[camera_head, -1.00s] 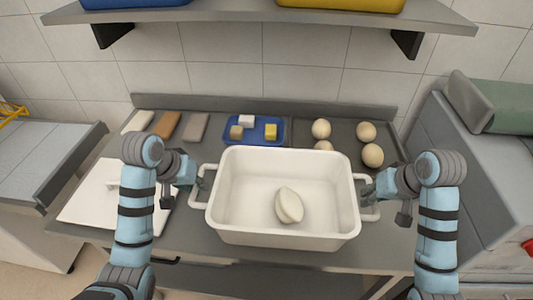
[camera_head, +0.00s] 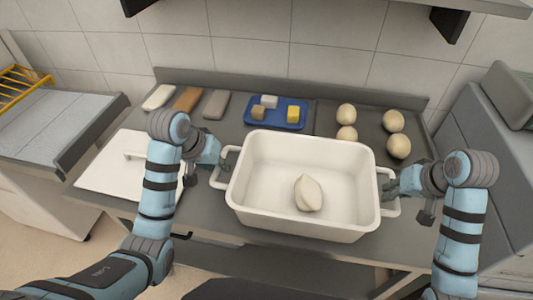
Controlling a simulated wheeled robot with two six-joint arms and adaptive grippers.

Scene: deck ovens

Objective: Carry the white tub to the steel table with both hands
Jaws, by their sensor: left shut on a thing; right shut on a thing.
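The white tub (camera_head: 310,223) is in the middle of the head view, with a pale lump of dough (camera_head: 308,194) inside it. My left gripper (camera_head: 222,168) is shut on the tub's left handle. My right gripper (camera_head: 388,189) is shut on its right handle. The tub looks about level, over the front part of the grey steel table (camera_head: 225,240). I cannot tell whether its bottom touches the table, as the tub hides the surface under it.
Behind the tub are a blue tray (camera_head: 249,118) with small blocks and a dark tray (camera_head: 371,143) with several dough balls. A white lid (camera_head: 110,178) lies at the left. A shelf (camera_head: 480,5) overhangs above. A grey machine (camera_head: 490,165) stands at the right.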

